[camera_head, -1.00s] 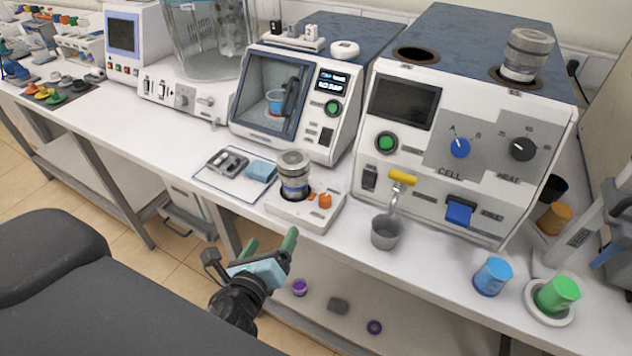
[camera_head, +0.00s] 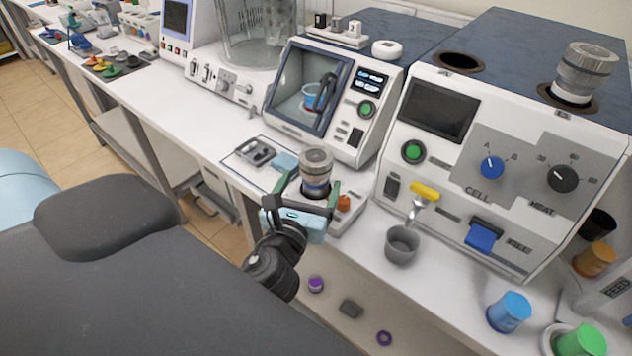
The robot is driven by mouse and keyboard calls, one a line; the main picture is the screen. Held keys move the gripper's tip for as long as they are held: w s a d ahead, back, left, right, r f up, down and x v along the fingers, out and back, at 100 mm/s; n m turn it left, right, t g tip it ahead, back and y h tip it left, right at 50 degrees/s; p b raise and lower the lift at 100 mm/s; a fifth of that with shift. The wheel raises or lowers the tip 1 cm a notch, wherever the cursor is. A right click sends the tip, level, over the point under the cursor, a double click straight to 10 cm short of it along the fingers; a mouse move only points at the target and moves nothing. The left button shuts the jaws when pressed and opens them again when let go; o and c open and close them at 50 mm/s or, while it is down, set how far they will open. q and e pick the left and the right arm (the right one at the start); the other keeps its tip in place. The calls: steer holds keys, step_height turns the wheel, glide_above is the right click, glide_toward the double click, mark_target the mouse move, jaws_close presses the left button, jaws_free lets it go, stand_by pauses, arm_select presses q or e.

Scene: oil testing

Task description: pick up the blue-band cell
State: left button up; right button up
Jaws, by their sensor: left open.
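The blue-band cell (camera_head: 316,168) is a grey metal cylinder with a ridged cap and a blue band low on its body. It stands upright in the hole of a small white stand (camera_head: 349,222) on the bench. My left gripper (camera_head: 312,184) is open, with one green finger on each side of the cell's lower part. I cannot tell whether the fingers touch it. The gripper hides the front of the stand. My right gripper is not in view.
An orange knob (camera_head: 343,203) sits on the stand close to the right finger. A grey cup (camera_head: 402,245) stands under a yellow-handled tap (camera_head: 425,192). Another metal cell (camera_head: 583,72) sits atop the large machine. A tray (camera_head: 240,158) with a blue cloth lies left of the stand.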

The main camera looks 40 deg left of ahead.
arm_select(q)
steer(key=shift+x, duration=2.6)
steer(key=shift+a, duration=0.1)
steer(key=shift+c, duration=0.4)
steer(key=shift+r, duration=0.1)
steer(key=c, duration=1.2)
